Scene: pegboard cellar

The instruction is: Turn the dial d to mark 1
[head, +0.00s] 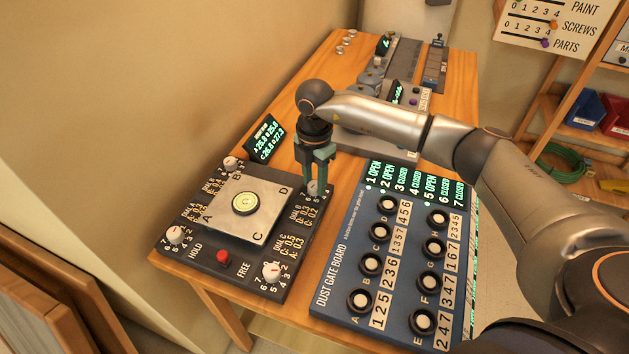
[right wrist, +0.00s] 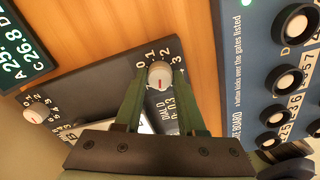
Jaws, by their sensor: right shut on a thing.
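Dial D (head: 314,187) is a small pale knob at the far right corner of the black panel (head: 205,261). In the right wrist view dial D (right wrist: 159,72) shows a short red line on its face, with marks 0, 1, 2 and 3 printed around its far side. I cannot tell for sure which mark the red line points to. My right gripper (head: 315,183) reaches down from above and is shut on dial D, one green finger on each side, as the right wrist view (right wrist: 160,79) also shows. My left gripper is not in view.
Other dials sit on the panel's other corners, with a lettered plate (head: 240,190) in the middle and a red button (head: 223,257). A small display (head: 263,139) stands behind. The blue dust gate board (head: 345,250) with several buttons is close on the right.

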